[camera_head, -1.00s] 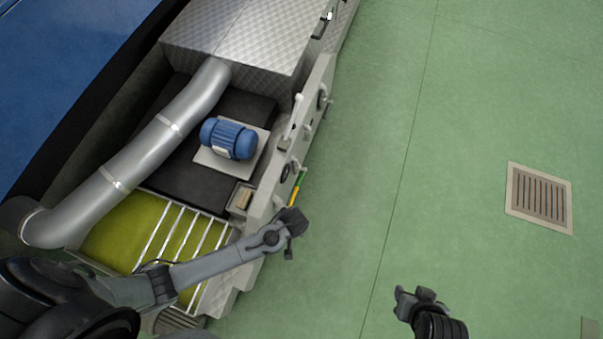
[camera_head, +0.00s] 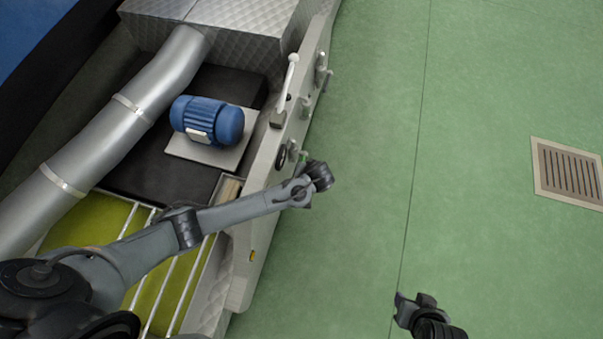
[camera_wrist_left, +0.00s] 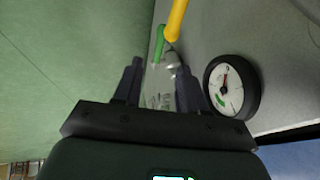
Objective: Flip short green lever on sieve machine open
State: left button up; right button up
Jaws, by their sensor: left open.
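The short green lever (camera_wrist_left: 158,43) shows in the left wrist view beside a yellow bar (camera_wrist_left: 177,19), near the machine's grey side wall. In the head view my left gripper (camera_head: 320,177) is at the outer side of the sieve machine (camera_head: 262,195) and the lever is hidden there. In the wrist view my left gripper (camera_wrist_left: 159,72) is open, its two fingers either side of a clear, glass-like part (camera_wrist_left: 160,88). The green lever appears just beyond the fingertips; contact is not visible. My right gripper (camera_head: 415,308) hangs over the floor, its jaws unclear.
A round dial gauge (camera_wrist_left: 232,88) sits close beside the right finger in the wrist view. A white-handled lever (camera_head: 288,85) and small fittings (camera_head: 322,72) line the machine's side. The green floor (camera_head: 460,150) is clear.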

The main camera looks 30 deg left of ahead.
pick_arm(q)
jog(key=b+x, duration=0.6)
jog(key=x, duration=0.5)
jog(key=shift+r, duration=0.1)
jog(key=shift+c, duration=0.3)
grip_shut()
